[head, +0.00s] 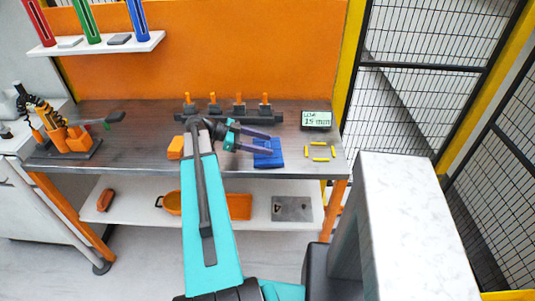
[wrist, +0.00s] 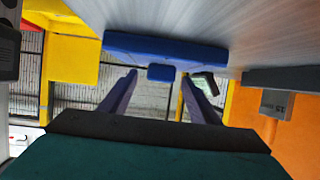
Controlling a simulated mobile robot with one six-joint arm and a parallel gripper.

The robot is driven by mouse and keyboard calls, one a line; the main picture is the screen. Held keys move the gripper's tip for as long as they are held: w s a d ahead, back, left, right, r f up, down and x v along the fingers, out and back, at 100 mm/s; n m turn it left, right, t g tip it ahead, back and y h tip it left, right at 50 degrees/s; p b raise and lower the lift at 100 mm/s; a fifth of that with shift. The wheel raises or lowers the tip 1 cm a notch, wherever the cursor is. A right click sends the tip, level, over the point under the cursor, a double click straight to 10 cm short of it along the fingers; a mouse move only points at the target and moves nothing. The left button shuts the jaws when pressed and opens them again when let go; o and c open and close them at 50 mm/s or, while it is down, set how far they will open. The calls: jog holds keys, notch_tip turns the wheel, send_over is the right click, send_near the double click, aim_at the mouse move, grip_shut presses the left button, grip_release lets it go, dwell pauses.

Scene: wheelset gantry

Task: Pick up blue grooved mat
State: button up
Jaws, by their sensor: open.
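The blue grooved mat (head: 268,158) lies on the grey workbench, right of centre and near its front edge. In the wrist view the mat (wrist: 190,52) shows edge-on as a wide blue slab with a small block at its middle. My gripper (head: 269,143) is open and empty, its two purple fingers pointing right over the mat. In the wrist view my gripper (wrist: 158,76) has its fingers spread either side of the block, with the tips close to it. I cannot tell whether they touch the mat. The fingers hide part of the mat in the head view.
An orange block (head: 176,147) sits left of my arm. A dark rack with orange pegs (head: 239,104) stands behind. A small display (head: 316,119) and yellow strips (head: 320,160) lie to the right. An orange tool holder (head: 78,139) stands at the left. The bench (head: 140,158) is clear at left centre.

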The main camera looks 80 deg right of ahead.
jog(key=c, duration=1.1)
jog(key=shift+c, duration=0.2)
jog(key=shift+r, duration=0.1)
